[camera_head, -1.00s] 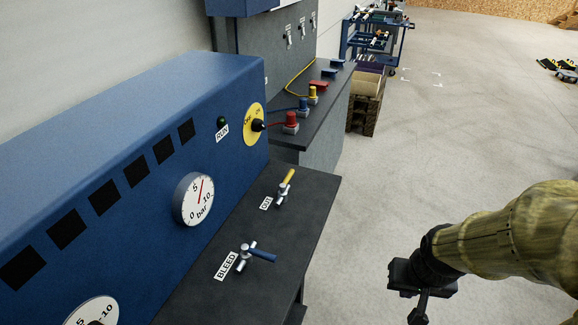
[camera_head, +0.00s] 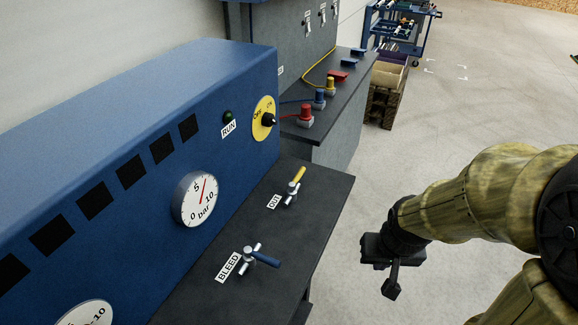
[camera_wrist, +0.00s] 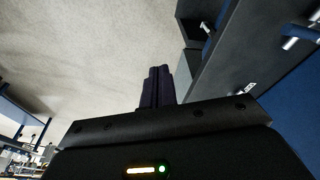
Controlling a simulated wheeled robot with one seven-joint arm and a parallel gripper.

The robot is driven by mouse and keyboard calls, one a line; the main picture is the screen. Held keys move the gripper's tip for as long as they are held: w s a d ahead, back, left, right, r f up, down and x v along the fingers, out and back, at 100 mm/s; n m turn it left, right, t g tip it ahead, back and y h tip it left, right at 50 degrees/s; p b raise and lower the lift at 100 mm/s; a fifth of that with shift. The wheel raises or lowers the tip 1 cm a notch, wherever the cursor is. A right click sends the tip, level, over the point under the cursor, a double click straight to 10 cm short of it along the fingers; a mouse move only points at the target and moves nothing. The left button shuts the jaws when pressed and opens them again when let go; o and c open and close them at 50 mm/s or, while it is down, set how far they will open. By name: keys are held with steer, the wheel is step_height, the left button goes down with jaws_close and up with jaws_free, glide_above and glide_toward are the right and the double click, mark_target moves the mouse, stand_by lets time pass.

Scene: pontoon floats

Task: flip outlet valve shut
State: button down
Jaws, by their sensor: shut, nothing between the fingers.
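The outlet valve (camera_head: 293,189) is labelled OUT and stands on the dark shelf (camera_head: 318,215) in front of the blue machine. Its yellow handle (camera_head: 298,175) points away toward the back, roughly in line with its silver pipe. My gripper (camera_head: 391,288) hangs to the right of the shelf over the floor, apart from both valves. In the wrist view my gripper's fingers (camera_wrist: 157,88) are together and empty.
The blue machine (camera_head: 150,120) carries a pressure gauge (camera_head: 197,199) and a yellow OFF/ON switch (camera_head: 264,119). A bench (camera_head: 335,115) with red, blue and yellow plugs stands behind. Crates (camera_head: 385,95) and a blue cart (camera_head: 400,25) are farther back. Floor at right is clear.

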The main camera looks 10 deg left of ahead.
steer(key=w+a+n+y+b, duration=0.2)
steer(key=w+a+n, duration=0.2)
steer(key=w, duration=0.8)
steer(key=w+a+n+y+b, duration=0.2)
steer(key=w+a+n, duration=0.3)
steer(key=w, duration=0.7)
steer(key=w+a+n+y+b, duration=0.1)
steer(key=w+a+n+y, duration=0.3)
steer(key=w+a, duration=0.4)
steer(key=w+n, duration=0.1)
steer(key=w, duration=0.2)
steer(key=shift+w+r+b, duration=0.25)
steer(key=shift+w+b, duration=0.15)
steer(key=shift+s+a, duration=0.1)
steer(key=shift+a, duration=0.1)
